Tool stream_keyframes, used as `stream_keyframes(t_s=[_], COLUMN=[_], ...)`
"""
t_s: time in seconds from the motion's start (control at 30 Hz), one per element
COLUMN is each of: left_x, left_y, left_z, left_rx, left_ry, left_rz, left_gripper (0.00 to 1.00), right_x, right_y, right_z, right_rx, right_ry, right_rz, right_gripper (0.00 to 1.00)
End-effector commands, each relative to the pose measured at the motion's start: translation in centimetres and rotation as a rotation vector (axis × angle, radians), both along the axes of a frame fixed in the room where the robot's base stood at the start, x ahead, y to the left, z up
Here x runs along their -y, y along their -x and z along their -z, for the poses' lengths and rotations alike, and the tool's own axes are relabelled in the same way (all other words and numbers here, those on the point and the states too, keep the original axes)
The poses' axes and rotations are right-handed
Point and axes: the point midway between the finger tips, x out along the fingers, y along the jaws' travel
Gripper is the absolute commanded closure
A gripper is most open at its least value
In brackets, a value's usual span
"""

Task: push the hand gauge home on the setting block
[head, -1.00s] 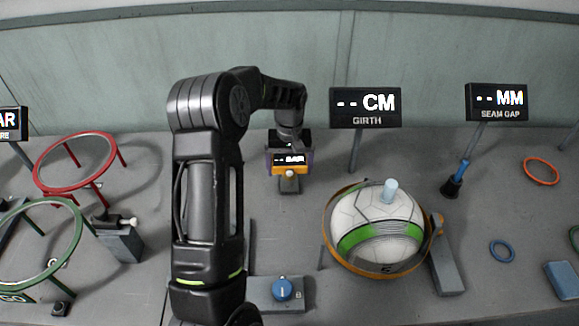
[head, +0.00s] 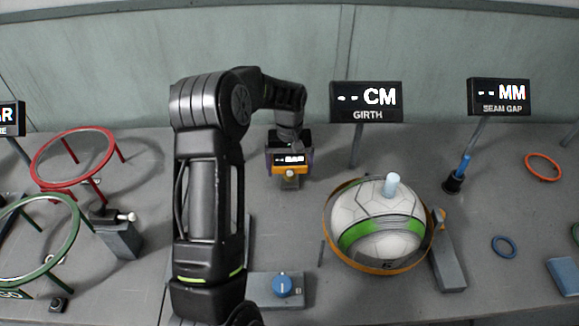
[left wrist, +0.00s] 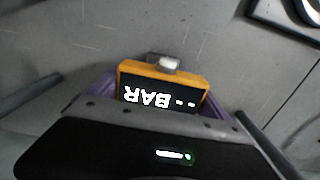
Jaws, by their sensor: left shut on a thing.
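The hand gauge (head: 290,168) is an orange-framed box with a dark display reading "-- BAR". My left gripper (head: 290,155) is shut on it, reaching from above. In the left wrist view the gauge (left wrist: 160,95) sits between the purple-sided fingers, its display upside down. My right gripper is not in view.
A white and green ball (head: 378,222) sits inside an orange hoop to the right. A blue knob (head: 282,286) is on a grey box in front. Red (head: 74,158) and green ring stands are at left. CM (head: 367,101) and MM (head: 499,97) displays stand behind.

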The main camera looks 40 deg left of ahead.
Motion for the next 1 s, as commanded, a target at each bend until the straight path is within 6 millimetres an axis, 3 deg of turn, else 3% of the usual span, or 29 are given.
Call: stream_keyframes(t_s=[0.37,0.4,0.5,0.77,1.0], left_x=[0.0,0.0,0.0,0.0,0.0], left_y=[0.0,0.0,0.0,0.0,-0.1], left_z=[0.8,0.8,0.8,0.8,-1.3], left_rx=[0.0,0.0,0.0,-0.001,0.003], left_ry=[0.0,0.0,0.0,0.001,-0.001], left_rz=[0.0,0.0,0.0,0.0,0.0], left_gripper=[0.56,0.09,0.0,0.0,0.0], right_x=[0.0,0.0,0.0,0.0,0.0], right_y=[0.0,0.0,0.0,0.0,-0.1], right_z=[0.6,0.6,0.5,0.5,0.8], right_rx=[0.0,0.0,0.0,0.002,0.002], right_ry=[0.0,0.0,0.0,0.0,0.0], right_rz=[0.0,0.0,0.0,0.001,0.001], right_gripper=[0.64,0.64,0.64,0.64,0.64])
